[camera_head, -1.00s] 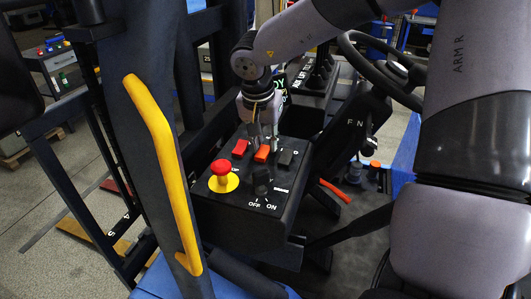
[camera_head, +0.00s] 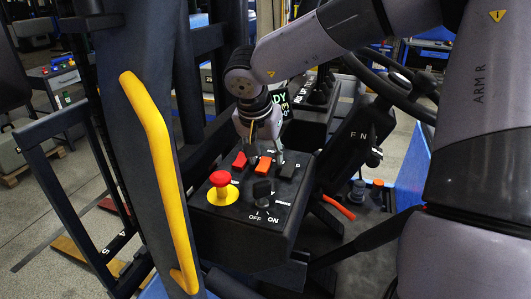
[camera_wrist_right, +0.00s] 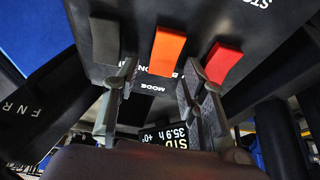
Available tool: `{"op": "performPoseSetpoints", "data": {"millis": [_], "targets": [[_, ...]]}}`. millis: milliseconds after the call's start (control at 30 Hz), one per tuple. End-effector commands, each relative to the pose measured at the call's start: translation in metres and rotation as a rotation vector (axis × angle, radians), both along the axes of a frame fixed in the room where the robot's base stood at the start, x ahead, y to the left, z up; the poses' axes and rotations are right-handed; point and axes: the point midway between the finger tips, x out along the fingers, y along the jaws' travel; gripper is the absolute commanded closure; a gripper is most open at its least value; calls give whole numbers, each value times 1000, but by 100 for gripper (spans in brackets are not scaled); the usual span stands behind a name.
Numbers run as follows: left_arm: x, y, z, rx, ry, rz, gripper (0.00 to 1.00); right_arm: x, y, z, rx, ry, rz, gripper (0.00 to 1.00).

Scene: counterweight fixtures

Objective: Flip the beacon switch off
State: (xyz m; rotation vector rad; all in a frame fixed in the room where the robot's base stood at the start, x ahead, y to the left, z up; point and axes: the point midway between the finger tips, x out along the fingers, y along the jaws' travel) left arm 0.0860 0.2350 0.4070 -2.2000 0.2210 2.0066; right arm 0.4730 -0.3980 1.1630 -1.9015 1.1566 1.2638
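A row of three rocker switches sits on the black control panel (camera_head: 235,228): a red switch (camera_head: 240,160), an orange switch (camera_head: 263,165) and a dark switch (camera_head: 288,170). In the right wrist view, a partly hidden label that seems to read BEACON is by the orange switch (camera_wrist_right: 167,51). My right gripper (camera_head: 266,152) is just above the row. In its wrist view, the right gripper (camera_wrist_right: 160,88) has its fingers apart and nothing between them. The orange switch lies ahead of the gap, with no clear contact. My left gripper is not in view.
A red mushroom button (camera_head: 220,179) on a yellow base and a black OFF/ON rotary knob (camera_head: 262,190) sit nearer on the panel. A yellow grab handle (camera_head: 157,165) stands to the left. A steering wheel (camera_head: 390,80) is behind to the right.

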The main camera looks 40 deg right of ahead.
Motion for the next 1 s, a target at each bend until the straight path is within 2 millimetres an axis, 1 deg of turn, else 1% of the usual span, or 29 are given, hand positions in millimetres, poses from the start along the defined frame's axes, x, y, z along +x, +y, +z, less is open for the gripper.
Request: {"op": "performPoseSetpoints", "data": {"millis": [200,267,367,467,800,900,1000], "targets": [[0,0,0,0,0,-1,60,0,0,0,0,0,-1,58],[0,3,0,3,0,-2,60,0,0,1,1,-1,-1,58],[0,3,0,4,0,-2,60,0,2,5,0,-2,0,58],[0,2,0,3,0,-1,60,-2,6,18,0,-6,0,58],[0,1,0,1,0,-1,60,-15,30,82,1,-4,0,58],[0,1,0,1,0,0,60,-17,36,96,1,-3,0,58],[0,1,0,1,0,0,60,-20,39,105,1,-2,0,58]]}}
